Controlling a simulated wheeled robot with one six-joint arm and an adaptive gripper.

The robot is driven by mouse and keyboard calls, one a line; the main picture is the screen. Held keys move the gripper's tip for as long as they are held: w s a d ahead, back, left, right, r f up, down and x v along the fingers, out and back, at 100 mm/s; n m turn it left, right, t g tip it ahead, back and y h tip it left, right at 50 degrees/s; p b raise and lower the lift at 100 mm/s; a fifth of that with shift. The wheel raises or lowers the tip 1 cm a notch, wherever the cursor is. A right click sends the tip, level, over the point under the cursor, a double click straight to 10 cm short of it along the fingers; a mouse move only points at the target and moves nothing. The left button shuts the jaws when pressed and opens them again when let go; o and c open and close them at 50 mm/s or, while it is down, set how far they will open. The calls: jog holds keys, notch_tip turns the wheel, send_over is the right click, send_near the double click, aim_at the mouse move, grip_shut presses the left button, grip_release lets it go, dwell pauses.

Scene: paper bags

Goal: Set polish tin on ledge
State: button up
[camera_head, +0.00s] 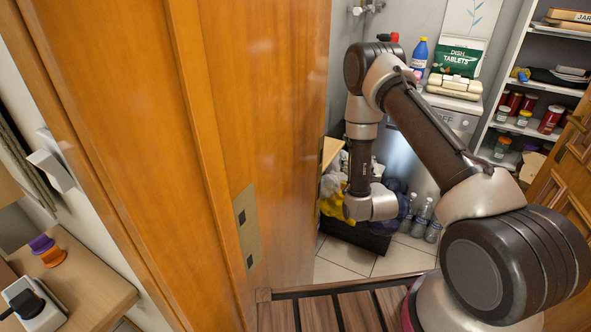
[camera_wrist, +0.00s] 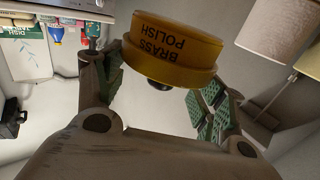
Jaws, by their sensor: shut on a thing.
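The polish tin (camera_wrist: 172,43) is yellow-orange, labelled "BRASS POLISH", and shows upside down in the wrist view. My gripper (camera_wrist: 155,95) is shut on it, with the tin at the green-padded fingertips. A small dark knob (camera_wrist: 160,85) shows at the tin's near side. In the head view, my arm reaches down behind the wooden panel, and the gripper and tin are hidden. A light wooden edge (camera_head: 331,152) shows just past the panel; I cannot tell whether it is the ledge.
A large wooden panel (camera_head: 255,100) fills the left-centre. White shelves (camera_head: 535,85) with jars stand at right. A white appliance (camera_head: 460,105) carries bottles and a dish tablets bag (camera_head: 456,56). Several bottles (camera_head: 422,222) stand on the tiled floor. A wooden top (camera_head: 85,285) is at lower left.

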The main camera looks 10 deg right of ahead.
jog(key=w+a+f+n+g+y, duration=0.1)
jog(key=w+a+f+n+y, duration=0.2)
jog(key=w, duration=0.5)
jog(key=w+a+f+n+g+y, duration=0.1)
jog(key=w+a+f+y, duration=0.25)
jog(key=w, duration=0.55)
jog(key=w+a+f+n+g+y, duration=0.1)
jog(key=w+a+f+n+y, duration=0.2)
jog(key=w, duration=0.5)
jog(key=shift+m+h, duration=0.25)
jog(key=shift+m, duration=0.15)
jog(key=f, duration=0.3)
jog(key=a+f, duration=0.1)
jog(key=f, duration=0.5)
jog(key=shift+w+a, duration=0.15)
jog(key=shift+w, duration=0.1)
jog(key=o, duration=1.1)
jog(key=shift+r, duration=0.1)
